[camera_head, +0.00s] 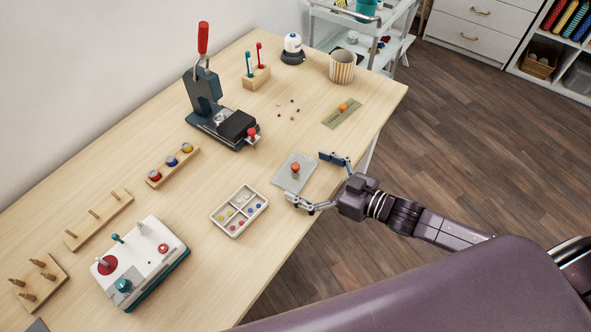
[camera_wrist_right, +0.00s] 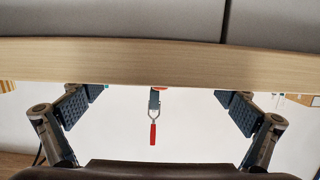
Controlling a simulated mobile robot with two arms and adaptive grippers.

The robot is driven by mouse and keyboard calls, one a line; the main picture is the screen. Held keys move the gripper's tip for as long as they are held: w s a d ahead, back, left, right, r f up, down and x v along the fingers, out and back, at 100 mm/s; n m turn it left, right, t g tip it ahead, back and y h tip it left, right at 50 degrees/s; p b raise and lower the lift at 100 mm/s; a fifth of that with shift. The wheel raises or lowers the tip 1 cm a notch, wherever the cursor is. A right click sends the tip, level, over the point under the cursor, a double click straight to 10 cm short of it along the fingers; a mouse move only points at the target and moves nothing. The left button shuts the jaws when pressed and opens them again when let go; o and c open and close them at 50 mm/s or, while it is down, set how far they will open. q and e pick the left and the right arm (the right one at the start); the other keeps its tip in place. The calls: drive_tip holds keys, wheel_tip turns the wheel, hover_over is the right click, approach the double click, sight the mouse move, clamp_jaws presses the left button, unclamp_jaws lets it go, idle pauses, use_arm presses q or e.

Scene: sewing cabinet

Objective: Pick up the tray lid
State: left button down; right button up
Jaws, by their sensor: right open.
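The tray lid (camera_head: 285,181) looks like a flat grey plate with an orange-red knob (camera_head: 295,168). It lies on the table near the front edge, right of the divided tray (camera_head: 217,215). My right gripper (camera_head: 306,177) is open and empty at the table's edge. Its two fingers are spread wide on the lid's right side, with the knob a little beyond the fingertips. In the wrist view the open right gripper (camera_wrist_right: 160,108) faces the table edge, and I cannot make out the lid there. My left gripper does not show.
The wooden table (camera_head: 165,200) also holds a press with a red handle (camera_head: 203,38), a white box with knobs (camera_head: 143,255), peg racks, a striped cup (camera_head: 342,67) and a green strip with an orange knob (camera_head: 342,114). Floor is free right of the table.

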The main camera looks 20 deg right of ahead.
drive_tip(key=shift+w+a, duration=0.3)
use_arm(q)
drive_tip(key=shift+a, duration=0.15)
use_arm(e)
drive_tip(key=shift+f, duration=0.1)
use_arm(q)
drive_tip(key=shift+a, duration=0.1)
use_arm(e)
drive_tip(key=shift+c, duration=0.6)
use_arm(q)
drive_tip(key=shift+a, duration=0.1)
use_arm(e)
drive_tip(key=c, duration=0.8)
drive_tip(key=shift+c, duration=0.2)
